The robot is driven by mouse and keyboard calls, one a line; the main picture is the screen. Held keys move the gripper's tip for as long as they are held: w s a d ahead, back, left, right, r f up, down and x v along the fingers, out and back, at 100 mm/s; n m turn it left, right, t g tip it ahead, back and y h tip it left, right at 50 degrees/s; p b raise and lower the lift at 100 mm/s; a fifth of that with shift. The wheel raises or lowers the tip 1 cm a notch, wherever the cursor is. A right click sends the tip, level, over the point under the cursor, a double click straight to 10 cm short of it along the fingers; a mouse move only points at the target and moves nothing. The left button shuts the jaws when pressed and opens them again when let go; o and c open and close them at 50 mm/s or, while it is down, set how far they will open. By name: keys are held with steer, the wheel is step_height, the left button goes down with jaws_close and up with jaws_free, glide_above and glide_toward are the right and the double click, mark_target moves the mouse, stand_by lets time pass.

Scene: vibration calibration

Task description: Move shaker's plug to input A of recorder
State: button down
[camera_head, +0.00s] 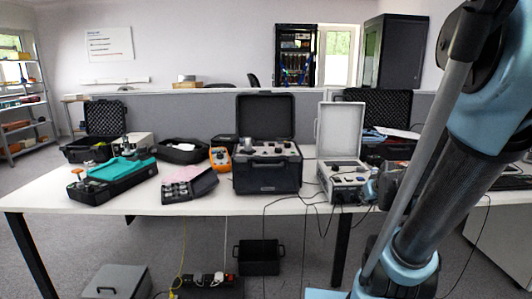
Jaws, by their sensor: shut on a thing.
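A light grey case with its lid up and a panel of controls (343,172) stands right of centre on the table. A black open case with knobs on its panel (267,153) stands to its left. I cannot tell by labels which is the recorder or the shaker. My gripper (371,188) is at the right front of the grey case, partly hidden behind my arm. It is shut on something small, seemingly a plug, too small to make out. Input A cannot be picked out. Thin dark cables (310,199) hang in front of the two cases.
The white table (140,205) also holds a black case with teal cloth (125,171), a tray of parts (190,186) and an orange meter (221,159). A power strip (208,282) and black bin (258,257) are on the floor. The table's front left is clear.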

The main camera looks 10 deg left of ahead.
steer(key=shift+d+m+y, duration=0.2)
steer(key=shift+m+y, duration=0.6)
steer(key=shift+y, duration=0.5)
steer(key=shift+g, duration=0.3)
steer(key=shift+w+d+m+y, duration=0.1)
steer(key=shift+d+m+y, duration=0.15)
steer(key=shift+m+y, duration=0.9)
steer(key=shift+n+y, duration=0.25)
steer(key=shift+y, duration=0.1)
steer(key=c, duration=1.5)
jaws_free()
steer(key=shift+o, duration=0.2)
